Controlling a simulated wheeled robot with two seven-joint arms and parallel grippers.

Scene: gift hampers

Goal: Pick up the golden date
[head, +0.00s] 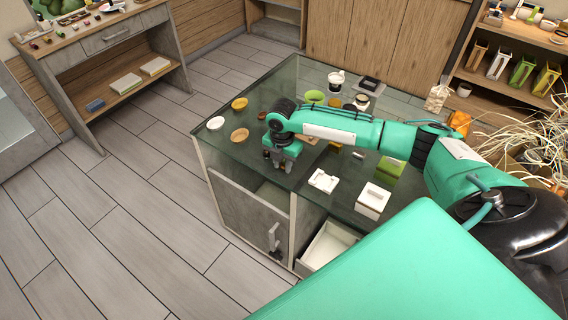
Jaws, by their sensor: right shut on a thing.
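My right gripper (280,163) points down over the left part of the glass-topped counter (225,157), near its front edge. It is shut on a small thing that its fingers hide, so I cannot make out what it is. I cannot clearly pick out the golden date anywhere on the counter. My left gripper is not in view.
A tan bowl (239,135), a yellow bowl (240,103) and a white dish (215,123) stand left of my gripper. A white box (372,201) and a green box (390,167) stand to the right. An open drawer (328,245) juts out in front.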

